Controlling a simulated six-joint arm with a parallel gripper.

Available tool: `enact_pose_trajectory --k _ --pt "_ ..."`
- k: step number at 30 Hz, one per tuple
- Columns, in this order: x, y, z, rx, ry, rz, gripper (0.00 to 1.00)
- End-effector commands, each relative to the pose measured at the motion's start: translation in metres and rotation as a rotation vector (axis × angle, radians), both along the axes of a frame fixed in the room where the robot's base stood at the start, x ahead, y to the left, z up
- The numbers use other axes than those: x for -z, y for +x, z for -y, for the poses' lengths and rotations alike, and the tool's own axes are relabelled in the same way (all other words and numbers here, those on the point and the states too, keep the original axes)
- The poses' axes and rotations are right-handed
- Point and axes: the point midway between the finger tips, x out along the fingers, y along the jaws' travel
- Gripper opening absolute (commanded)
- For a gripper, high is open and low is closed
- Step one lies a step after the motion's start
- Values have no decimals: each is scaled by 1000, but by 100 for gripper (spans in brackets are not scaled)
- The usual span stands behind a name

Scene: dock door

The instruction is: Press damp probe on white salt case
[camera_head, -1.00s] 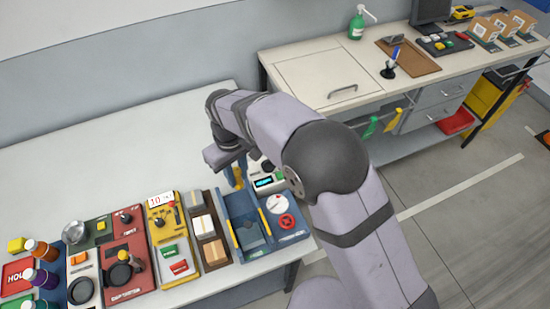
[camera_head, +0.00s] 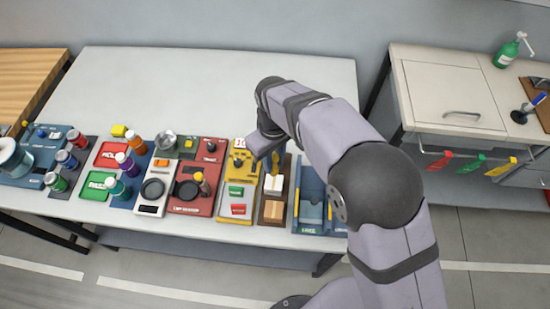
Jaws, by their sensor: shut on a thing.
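The white salt case (camera_head: 275,185) appears as a white box at the back of a brown tray (camera_head: 263,218), with a brown box (camera_head: 274,211) in front of it. My gripper (camera_head: 273,158) hangs above the table just behind and a little left of the white case, apart from it. It is shut on a slim yellowish piece, which I take to be the damp probe (camera_head: 276,163). Little of the probe shows. The fingertips are small and partly covered by my wrist.
A yellow panel (camera_head: 227,206) with green and red blocks lies left of the brown tray. A blue tray (camera_head: 297,213) lies to its right, partly behind my arm. Red panels, dark round dishes and bottles stand further left. The back of the table (camera_head: 180,90) is clear.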

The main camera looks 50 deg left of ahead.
Motion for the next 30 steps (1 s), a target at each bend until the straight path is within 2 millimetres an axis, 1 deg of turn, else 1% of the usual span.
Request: enact_pose_trajectory --k 1,16,21,30 --pt "6 0 0 1 0 0 0" --pt "47 0 1 1 -1 0 0" --pt "53 0 1 1 -1 0 0" --pt "53 0 1 1 0 0 0"
